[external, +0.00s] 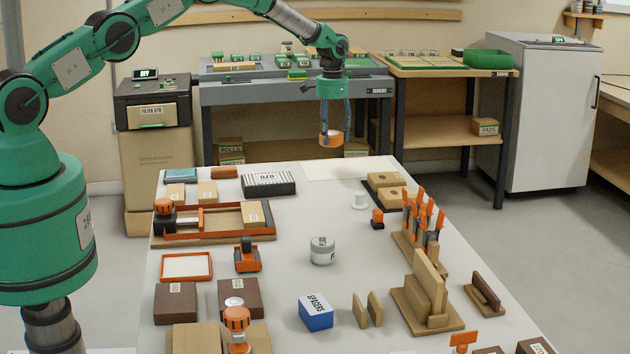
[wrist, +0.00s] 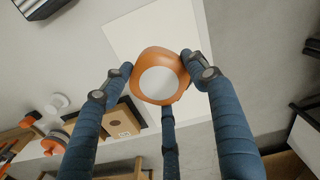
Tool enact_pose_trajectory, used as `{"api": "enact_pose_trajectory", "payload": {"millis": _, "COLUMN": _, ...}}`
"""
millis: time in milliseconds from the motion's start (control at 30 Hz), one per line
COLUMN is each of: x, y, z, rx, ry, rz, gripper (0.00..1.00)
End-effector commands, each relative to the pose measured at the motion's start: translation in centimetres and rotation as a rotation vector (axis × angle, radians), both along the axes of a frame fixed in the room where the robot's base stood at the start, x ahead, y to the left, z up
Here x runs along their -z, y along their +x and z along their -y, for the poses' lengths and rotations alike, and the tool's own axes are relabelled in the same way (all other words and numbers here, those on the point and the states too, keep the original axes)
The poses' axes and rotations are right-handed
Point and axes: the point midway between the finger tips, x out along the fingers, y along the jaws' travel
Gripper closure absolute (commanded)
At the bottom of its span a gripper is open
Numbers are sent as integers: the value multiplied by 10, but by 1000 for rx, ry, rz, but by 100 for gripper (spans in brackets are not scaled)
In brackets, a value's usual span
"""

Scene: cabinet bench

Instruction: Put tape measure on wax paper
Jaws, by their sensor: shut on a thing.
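The orange tape measure with a pale round face (wrist: 160,84) is held between the blue fingers of my gripper (wrist: 158,70) in the wrist view. In the external view, my gripper (external: 335,130) hangs above the far end of the bench with the tape measure (external: 331,139) at its fingertips. The wax paper (external: 350,171) is a flat pale sheet at the bench's far edge. It also shows in the wrist view as a white sheet (wrist: 130,38), behind and partly hidden by the tape measure. The tape measure is in the air, apart from the sheet.
A black labelled box (external: 268,184) lies left of the sheet. A rack of orange-handled tools (external: 420,225) stands farther right. The bench's middle (external: 310,210) is fairly clear.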

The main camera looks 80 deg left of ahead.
Motion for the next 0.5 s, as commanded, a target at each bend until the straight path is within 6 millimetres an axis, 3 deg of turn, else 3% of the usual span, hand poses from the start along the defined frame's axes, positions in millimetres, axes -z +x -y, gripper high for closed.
{"api": "enact_pose_trajectory", "payload": {"millis": 300, "x": 42, "y": 0, "z": 0, "rx": 0, "ry": 0, "rz": -1, "gripper": 76}}
{"api": "enact_pose_trajectory", "payload": {"millis": 500, "x": 47, "y": 0, "z": 0, "rx": 0, "ry": 0, "rz": 1, "gripper": 76}}
